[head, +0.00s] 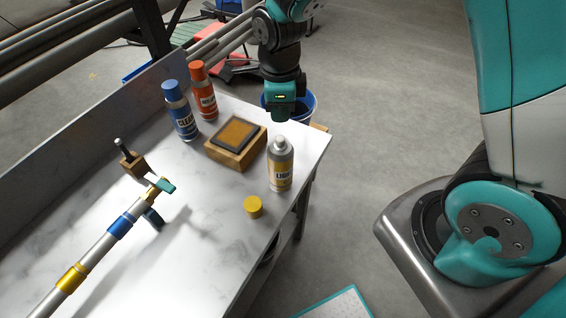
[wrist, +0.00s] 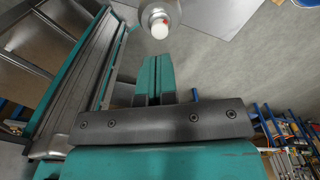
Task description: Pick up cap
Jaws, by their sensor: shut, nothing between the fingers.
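A yellow cap (head: 253,207) sits on the white marble-patterned table, near its right edge and in front of the uncapped spray can (head: 280,166). My gripper (head: 283,116) is above and behind that can in the head view, apart from the cap. In the wrist view my gripper's teal fingers (wrist: 155,72) are together with nothing between them. The can's white nozzle (wrist: 159,28) shows just beyond the fingertips there. The cap is not visible in the wrist view.
A wooden box with a dark-framed pad (head: 236,143), a blue-capped can (head: 181,112) and an orange can (head: 204,92) stand behind. A striped pole (head: 98,248) lies at left beside a small wooden block (head: 132,163). A blue bucket (head: 308,102) is beyond the table.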

